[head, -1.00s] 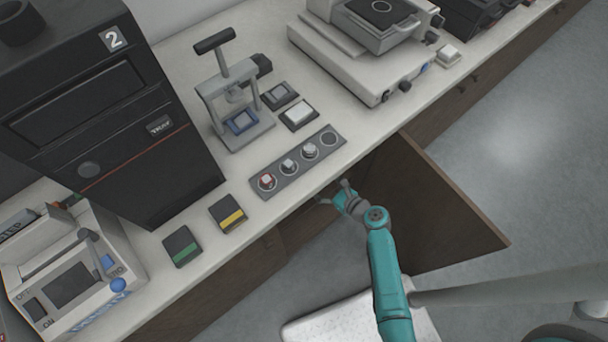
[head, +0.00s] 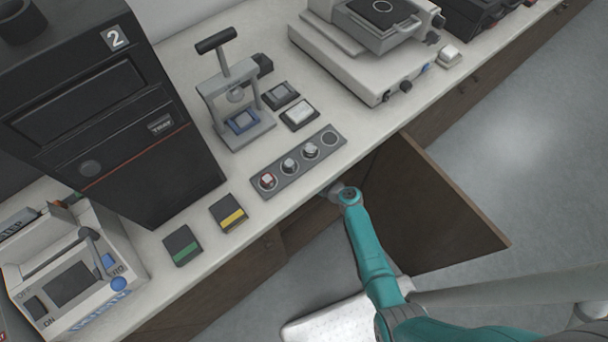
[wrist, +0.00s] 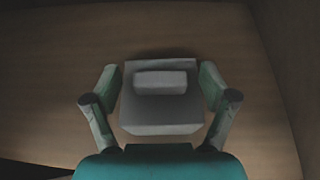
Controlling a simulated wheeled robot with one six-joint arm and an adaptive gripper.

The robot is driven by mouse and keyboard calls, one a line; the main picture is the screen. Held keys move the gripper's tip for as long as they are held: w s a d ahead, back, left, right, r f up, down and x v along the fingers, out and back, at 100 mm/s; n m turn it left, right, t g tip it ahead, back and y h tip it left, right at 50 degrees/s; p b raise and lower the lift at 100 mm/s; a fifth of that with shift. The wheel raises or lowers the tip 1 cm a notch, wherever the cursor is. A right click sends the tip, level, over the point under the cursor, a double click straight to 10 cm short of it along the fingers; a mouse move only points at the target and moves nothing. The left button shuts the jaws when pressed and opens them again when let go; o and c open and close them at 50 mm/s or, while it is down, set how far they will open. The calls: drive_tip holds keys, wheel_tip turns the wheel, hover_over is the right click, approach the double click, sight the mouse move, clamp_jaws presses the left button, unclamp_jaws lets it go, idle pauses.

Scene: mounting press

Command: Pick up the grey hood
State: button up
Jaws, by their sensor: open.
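The grey hood (wrist: 160,112) is a boxy grey piece with a raised block on top, seen in the wrist view on a brown wooden surface inside the cabinet. My gripper (wrist: 160,90) is open, with one finger on each side of the hood. I cannot tell whether the fingers touch it. In the head view my arm reaches into the open cabinet under the counter, and the counter's edge hides the fingers and the hood.
The open brown cabinet door (head: 435,205) stands to the right of my arm. The pale counter (head: 300,215) overhangs the cabinet. On it are a grey strip with round holders (head: 298,160), a small hand press (head: 235,125) and a black machine (head: 120,130). Cabinet walls are close in the wrist view.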

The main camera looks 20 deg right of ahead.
drive_tip(key=shift+w+a+f, duration=0.1)
drive_tip(key=shift+w, duration=0.2)
drive_tip(key=c, duration=1.3)
